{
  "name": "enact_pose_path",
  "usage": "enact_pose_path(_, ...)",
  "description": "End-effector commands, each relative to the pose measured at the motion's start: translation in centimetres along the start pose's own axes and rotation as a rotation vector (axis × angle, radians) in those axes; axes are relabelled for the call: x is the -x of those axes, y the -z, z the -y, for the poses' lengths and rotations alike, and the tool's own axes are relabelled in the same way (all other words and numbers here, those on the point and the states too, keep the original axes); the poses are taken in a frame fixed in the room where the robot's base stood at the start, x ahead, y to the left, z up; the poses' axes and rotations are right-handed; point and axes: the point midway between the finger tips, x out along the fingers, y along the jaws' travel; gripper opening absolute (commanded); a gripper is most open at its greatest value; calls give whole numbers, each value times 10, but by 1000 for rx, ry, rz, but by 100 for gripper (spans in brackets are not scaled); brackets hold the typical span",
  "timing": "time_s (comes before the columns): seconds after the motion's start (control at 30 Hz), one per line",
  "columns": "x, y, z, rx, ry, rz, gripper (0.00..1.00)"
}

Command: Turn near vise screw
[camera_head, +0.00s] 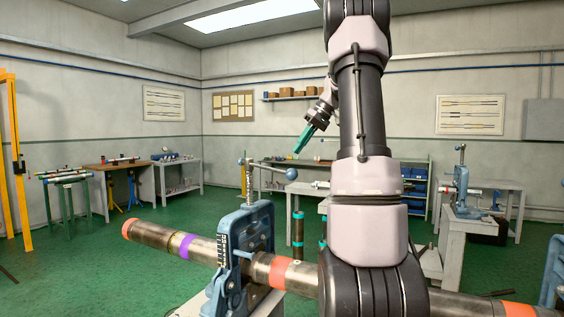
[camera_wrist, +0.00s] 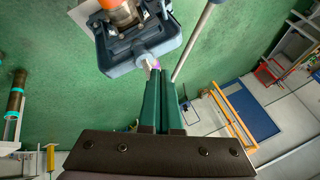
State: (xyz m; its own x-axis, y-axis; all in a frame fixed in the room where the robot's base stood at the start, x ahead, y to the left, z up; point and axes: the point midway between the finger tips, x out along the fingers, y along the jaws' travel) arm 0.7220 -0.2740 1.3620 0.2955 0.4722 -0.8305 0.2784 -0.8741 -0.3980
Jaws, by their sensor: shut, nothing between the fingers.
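The near vise (camera_head: 243,245) is blue and stands left of my arm in the head view, around a long steel pipe (camera_head: 205,250). Its upright screw rises above the frame and carries a cross handle (camera_head: 268,167) with blue ball ends. My gripper (camera_head: 302,146) has teal fingers and hangs in the air above and right of the handle in that view. In the wrist view the fingers (camera_wrist: 160,74) are together and empty. A blue vise body (camera_wrist: 140,45) and a grey rod (camera_wrist: 195,42) show beyond the fingertips; contact cannot be told.
The pipe has orange and purple bands and runs across the foreground, passing behind my arm. Another blue vise (camera_head: 461,190) stands on a bench at right. A blue part (camera_head: 554,268) shows at the right edge. Open green floor (camera_head: 150,240) lies at left.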

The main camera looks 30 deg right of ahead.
Motion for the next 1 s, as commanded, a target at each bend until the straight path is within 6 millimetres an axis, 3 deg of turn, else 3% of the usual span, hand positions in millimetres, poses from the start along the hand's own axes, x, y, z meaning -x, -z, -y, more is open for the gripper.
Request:
enact_pose_path(0.2,-48,0,0,0,1,3,0)
enact_pose_path(0.4,-65,-2,24,2,-1,1,0)
enact_pose_path(1.0,-71,-3,33,-3,-3,-1,0)
